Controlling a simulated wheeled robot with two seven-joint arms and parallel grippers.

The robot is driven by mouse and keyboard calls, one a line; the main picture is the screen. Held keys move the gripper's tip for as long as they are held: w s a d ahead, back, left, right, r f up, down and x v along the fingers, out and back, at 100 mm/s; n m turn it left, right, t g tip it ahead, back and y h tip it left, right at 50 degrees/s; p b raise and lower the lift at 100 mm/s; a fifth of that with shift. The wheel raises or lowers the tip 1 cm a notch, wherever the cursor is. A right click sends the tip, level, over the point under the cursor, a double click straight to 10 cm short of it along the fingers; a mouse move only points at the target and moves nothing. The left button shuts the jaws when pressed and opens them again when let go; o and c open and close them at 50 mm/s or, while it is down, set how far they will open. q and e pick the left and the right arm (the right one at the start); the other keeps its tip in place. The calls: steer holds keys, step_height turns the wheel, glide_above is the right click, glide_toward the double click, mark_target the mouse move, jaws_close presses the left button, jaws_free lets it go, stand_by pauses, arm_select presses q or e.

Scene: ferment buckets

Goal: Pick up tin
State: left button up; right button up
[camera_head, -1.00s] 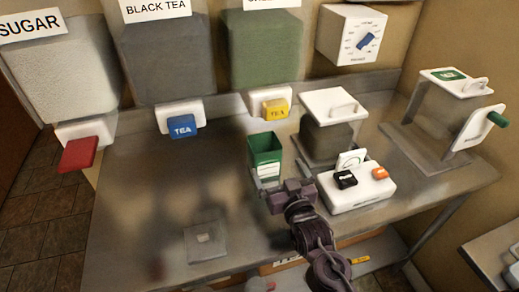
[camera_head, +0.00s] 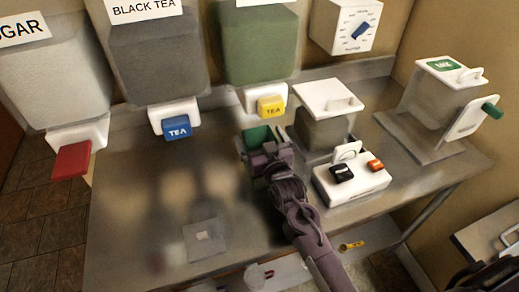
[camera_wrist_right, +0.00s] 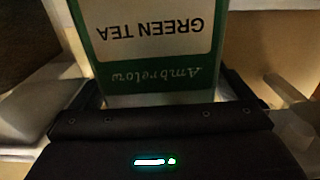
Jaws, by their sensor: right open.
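My right gripper (camera_head: 267,147) is open at the tin. Its fingers show on either side of the tin in the right wrist view, and I cannot tell whether they touch it. My left gripper is not in view.
The yellow tea tap (camera_head: 271,106) overhangs just behind the tin. A white-lidded container (camera_head: 325,128) and a white switch box (camera_head: 352,184) stand close on its right. A blue tea tap (camera_head: 177,127) is to the left. The table's front left is mostly clear around a flat square plate (camera_head: 204,240).

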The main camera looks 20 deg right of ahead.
steer(key=shift+w, duration=0.3)
steer(key=c, duration=1.3)
steer(key=shift+c, duration=0.9)
steer(key=shift+r, duration=0.1)
